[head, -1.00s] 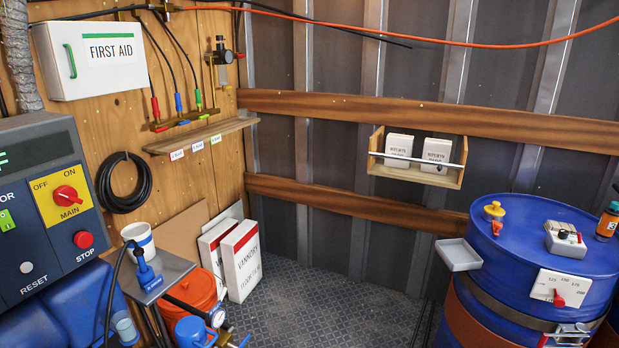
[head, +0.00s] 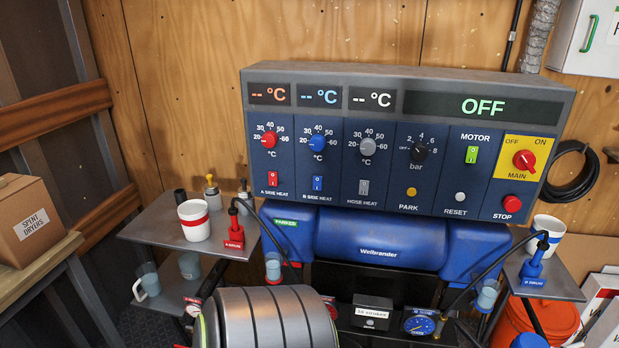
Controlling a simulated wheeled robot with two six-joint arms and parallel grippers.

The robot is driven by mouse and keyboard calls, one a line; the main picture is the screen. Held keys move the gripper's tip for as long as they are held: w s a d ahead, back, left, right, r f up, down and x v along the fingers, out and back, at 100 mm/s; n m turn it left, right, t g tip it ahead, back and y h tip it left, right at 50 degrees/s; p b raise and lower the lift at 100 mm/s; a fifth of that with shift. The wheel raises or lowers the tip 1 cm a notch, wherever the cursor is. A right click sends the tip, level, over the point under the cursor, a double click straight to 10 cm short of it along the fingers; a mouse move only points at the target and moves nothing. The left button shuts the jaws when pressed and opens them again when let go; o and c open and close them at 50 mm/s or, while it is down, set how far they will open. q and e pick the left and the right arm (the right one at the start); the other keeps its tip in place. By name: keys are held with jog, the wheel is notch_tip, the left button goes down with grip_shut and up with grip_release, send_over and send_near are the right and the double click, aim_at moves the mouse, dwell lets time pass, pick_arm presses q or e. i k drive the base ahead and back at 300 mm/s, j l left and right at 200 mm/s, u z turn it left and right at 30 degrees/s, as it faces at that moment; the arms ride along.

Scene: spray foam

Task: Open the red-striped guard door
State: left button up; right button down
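I cannot make out a red-striped guard door in the head view. A blue machine (head: 375,240) marked Weltbrander stands in the middle, under a wide control panel (head: 420,140). The panel display reads OFF, and the three temperature displays show dashes. The red MAIN knob (head: 524,160) sits on a yellow plate at the panel's right. Neither of my grippers is in view.
A shelf (head: 140,232) at left holds a red-banded white cup (head: 194,220) and a red pump (head: 235,232). A right shelf (head: 563,283) holds another cup (head: 547,238) and a blue pump (head: 533,265). A cardboard box (head: 35,222) stands far left.

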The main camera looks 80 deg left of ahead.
aim_at(288, 279)
jog(key=u, duration=2.55)
